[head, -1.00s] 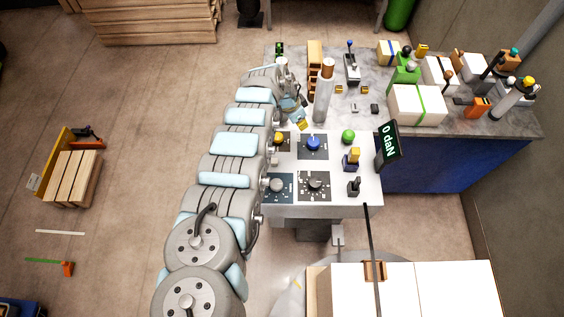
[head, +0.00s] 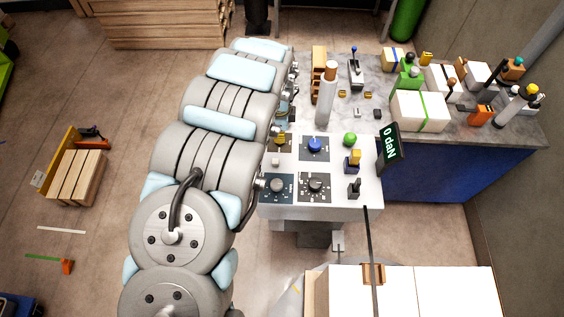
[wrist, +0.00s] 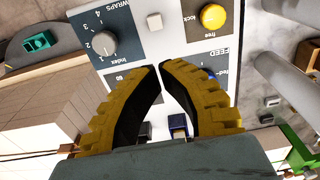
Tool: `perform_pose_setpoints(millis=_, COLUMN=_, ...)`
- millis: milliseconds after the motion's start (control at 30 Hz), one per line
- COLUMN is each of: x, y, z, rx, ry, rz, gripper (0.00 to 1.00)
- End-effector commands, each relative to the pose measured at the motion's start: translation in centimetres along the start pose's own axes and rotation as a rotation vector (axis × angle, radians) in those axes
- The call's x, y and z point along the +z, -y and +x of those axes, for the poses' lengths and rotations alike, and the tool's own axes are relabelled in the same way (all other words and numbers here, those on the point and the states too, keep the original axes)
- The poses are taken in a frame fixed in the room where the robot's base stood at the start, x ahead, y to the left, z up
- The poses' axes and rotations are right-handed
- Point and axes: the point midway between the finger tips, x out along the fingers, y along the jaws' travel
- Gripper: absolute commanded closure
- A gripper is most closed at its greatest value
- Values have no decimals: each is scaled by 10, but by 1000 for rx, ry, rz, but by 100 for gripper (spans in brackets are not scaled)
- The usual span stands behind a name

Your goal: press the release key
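My gripper (wrist: 159,68) shows in the wrist view with two yellow fingers and black pads, tips together above the white control panel (head: 296,166), holding nothing. In the head view my arm hides it. No readable label marks the release key, so I cannot tell which control it is. Candidates on the panel's right side are a blue key with a yellow top (head: 352,158), a black key (head: 354,189) and a green button (head: 349,139). In the wrist view the blue key (wrist: 178,124) and black key (wrist: 144,132) show between the finger bases.
The panel also has a WRAPS dial (wrist: 101,43), a yellow lock knob (wrist: 211,17) and a blue knob (head: 314,145). The display (head: 390,146) reads 0 daN. A grey post with a brown top (head: 326,98) stands behind the panel. White reams (head: 456,291) lie in front.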

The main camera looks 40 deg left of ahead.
Motion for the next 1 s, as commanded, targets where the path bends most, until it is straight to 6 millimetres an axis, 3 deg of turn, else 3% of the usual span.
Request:
perform_pose_setpoints(millis=200, x=13, y=-6, z=-6, rx=4, ry=24, rz=22, gripper=100)
perform_pose_setpoints(millis=567, x=14, y=-7, z=-5, rx=6, ry=25, rz=23, gripper=100)
perform_pose_setpoints(millis=1000, x=15, y=-8, z=27, rx=9, ry=23, rz=21, gripper=100)
